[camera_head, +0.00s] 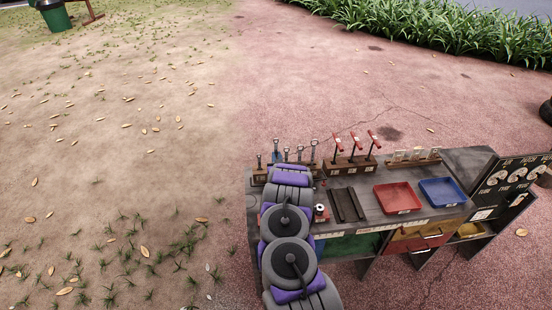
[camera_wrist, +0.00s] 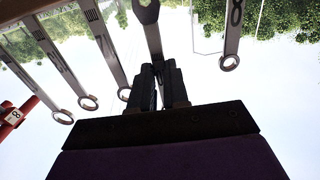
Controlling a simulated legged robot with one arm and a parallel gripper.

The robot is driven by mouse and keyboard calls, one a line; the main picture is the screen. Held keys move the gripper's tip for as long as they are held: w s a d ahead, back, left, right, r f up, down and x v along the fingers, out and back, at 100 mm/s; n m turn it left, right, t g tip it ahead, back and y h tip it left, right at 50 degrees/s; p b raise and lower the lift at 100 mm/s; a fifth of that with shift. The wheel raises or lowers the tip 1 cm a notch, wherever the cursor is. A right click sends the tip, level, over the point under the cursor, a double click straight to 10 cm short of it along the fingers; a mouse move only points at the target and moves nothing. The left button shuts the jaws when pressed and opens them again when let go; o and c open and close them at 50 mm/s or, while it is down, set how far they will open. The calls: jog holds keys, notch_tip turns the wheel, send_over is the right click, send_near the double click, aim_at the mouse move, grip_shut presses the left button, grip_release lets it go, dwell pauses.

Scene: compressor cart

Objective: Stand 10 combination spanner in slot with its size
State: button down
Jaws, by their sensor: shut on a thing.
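My gripper (camera_wrist: 159,72) is in the wrist view, its dark fingers closed on the shaft of a grey metal spanner (camera_wrist: 152,36). The held spanner's wider end is at the top edge of that view. I cannot read its size. Several other spanners with ring ends flank it, one at the right (camera_wrist: 231,35) and one at the left (camera_wrist: 108,45). In the head view, upright spanners (camera_head: 314,146) stand in a wooden rack (camera_head: 260,176) at the back left of the cart. My arm hides the gripper and part of the rack there. The slots cannot be seen.
The cart top (camera_head: 370,205) also holds red-handled tools in a wooden stand (camera_head: 350,164), a black tray (camera_head: 346,205), a red tray (camera_head: 398,198) and a blue tray (camera_head: 442,192). A red handle tagged 8 (camera_wrist: 14,116) shows at the wrist view's left edge.

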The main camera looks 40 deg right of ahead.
jog(key=shift+a+r, duration=0.2)
jog(key=shift+a, duration=0.65)
jog(key=shift+d, duration=0.1)
jog(key=shift+a+p, duration=0.3)
jog(key=shift+d+f, duration=0.25)
jog(key=shift+a+f, duration=0.15)
jog(key=shift+f, duration=0.35)
jog(key=shift+r, duration=0.35)
dwell(0.6)
jog(key=shift+p, duration=0.55)
dwell(1.0)
jog(key=shift+f+b, duration=0.8)
jog(key=shift+f, duration=0.95)
